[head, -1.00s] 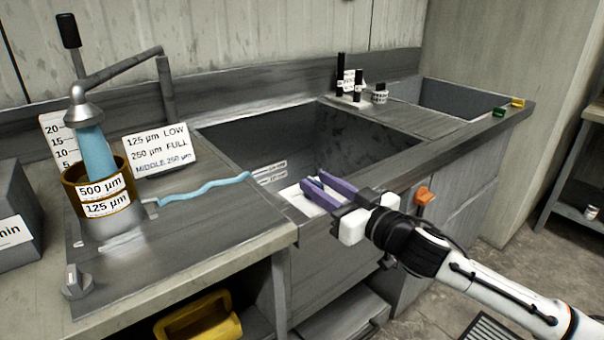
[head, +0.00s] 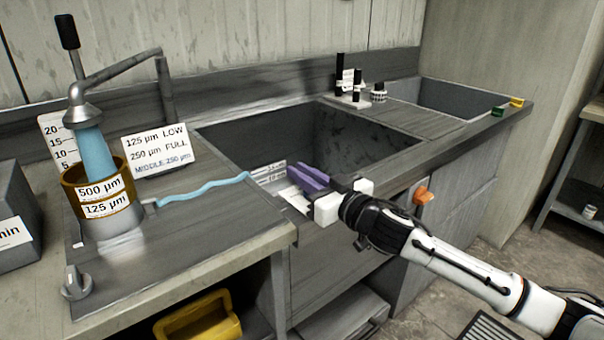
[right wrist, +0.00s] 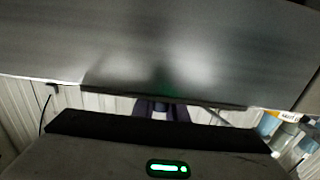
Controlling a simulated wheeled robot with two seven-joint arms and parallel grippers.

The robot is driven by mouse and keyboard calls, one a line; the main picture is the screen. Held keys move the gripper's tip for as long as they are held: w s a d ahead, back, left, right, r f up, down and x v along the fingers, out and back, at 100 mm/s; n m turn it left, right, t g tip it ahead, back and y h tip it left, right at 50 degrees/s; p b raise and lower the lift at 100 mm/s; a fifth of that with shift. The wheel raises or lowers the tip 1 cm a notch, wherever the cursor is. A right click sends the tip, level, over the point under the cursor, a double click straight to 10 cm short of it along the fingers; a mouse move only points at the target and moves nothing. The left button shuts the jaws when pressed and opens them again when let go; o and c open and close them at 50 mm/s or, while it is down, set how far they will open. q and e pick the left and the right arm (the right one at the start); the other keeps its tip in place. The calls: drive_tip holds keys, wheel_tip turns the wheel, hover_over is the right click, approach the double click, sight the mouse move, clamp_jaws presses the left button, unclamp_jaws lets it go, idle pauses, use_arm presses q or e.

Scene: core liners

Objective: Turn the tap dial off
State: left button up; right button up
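The tap dial (head: 76,285) is a small grey knob with a raised grip at the front left of the counter. The grey tap (head: 84,112) with a black-topped lever stands behind it. A blue stream (head: 90,152) runs from the tap into the stacked sieves (head: 100,190), labelled 500 µm and 125 µm. My right gripper (head: 300,170) has purple fingers slightly apart, with nothing seen between them. It is over the front of the sink, well to the right of the dial. Its fingers (right wrist: 160,108) also show in the right wrist view. My left gripper is not in view.
A sign (head: 160,150) stands behind a blue trickle (head: 205,188) that leads to the sink (head: 370,135). A grey box (head: 12,215) sits at the far left. An orange handle (head: 423,196) is on the cabinet front. A yellow bin (head: 198,318) sits below the counter.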

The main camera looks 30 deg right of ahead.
clamp_jaws()
